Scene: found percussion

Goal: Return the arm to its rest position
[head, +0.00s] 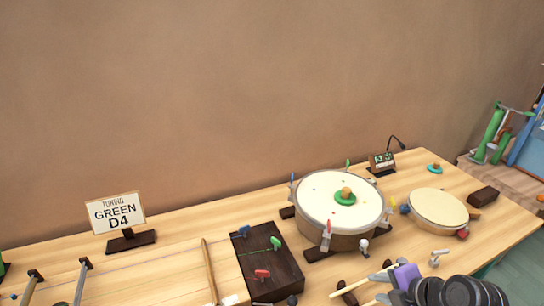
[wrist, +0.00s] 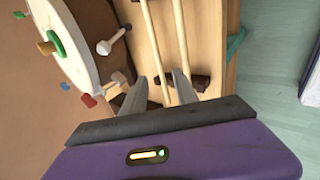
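My gripper (head: 390,281) is at the lower right of the head view, above the front part of the table, with its purple body showing. In the wrist view my gripper (wrist: 160,77) has its two grey fingers apart, with nothing held between them. Two pale drumsticks (head: 358,284) lie on dark rests below the fingers; they also show in the wrist view (wrist: 180,35). My black arm links fill the lower right corner of the head view and hide part of the table there.
A large drum (head: 318,208) stands behind the gripper, with a small drum (head: 438,207) to its right. A dark block with coloured levers (head: 262,290) is left. A sign reading "TUNING GREEN D4" (head: 116,213) stands far left. The space above the table is clear.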

